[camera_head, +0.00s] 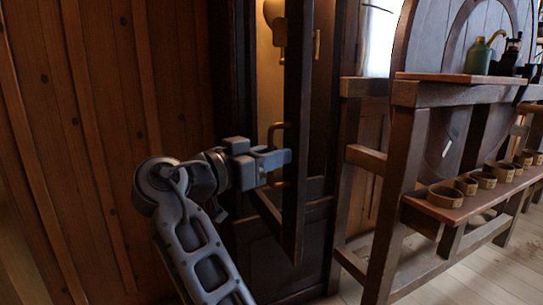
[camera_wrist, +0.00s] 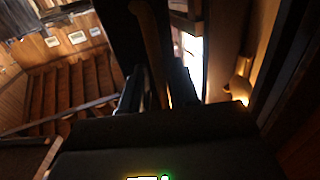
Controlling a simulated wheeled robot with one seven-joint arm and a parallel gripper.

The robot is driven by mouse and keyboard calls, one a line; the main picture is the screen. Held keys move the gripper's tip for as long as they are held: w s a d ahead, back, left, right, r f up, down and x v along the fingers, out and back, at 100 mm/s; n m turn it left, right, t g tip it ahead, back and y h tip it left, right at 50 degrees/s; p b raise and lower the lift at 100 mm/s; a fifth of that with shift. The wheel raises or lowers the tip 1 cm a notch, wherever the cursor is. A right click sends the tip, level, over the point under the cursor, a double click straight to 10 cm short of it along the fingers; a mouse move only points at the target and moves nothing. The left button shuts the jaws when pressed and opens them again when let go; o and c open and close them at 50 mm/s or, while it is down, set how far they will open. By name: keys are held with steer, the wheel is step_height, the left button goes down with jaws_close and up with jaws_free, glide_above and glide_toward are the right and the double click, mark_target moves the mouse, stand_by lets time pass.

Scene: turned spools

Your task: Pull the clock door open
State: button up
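The clock door (camera_head: 297,100) is a dark narrow panel that stands well ajar, seen nearly edge-on in the head view. Its brass handle (camera_head: 275,130) is a bar on the door's left face. My gripper (camera_head: 283,160) is at the middle of this handle and hides part of it. In the wrist view, the handle (camera_wrist: 150,40) runs down between my two fingers (camera_wrist: 157,88), which look closed on it. The tips are in shadow. Behind the door, the clock case (camera_head: 225,90) shows a light interior with a brass part (camera_head: 276,25).
A wooden stand (camera_head: 405,130) with a shelf of several small cups (camera_head: 446,196) is close on the right. A green bottle (camera_head: 478,56) is on its top. A plank wall (camera_head: 80,120) is on the left. Bare floor (camera_head: 480,280) shows at lower right.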

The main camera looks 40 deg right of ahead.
steer(key=shift+a, duration=0.1)
steer(key=a+p, duration=0.1)
steer(key=a, duration=0.6)
steer(key=shift+a, duration=0.35)
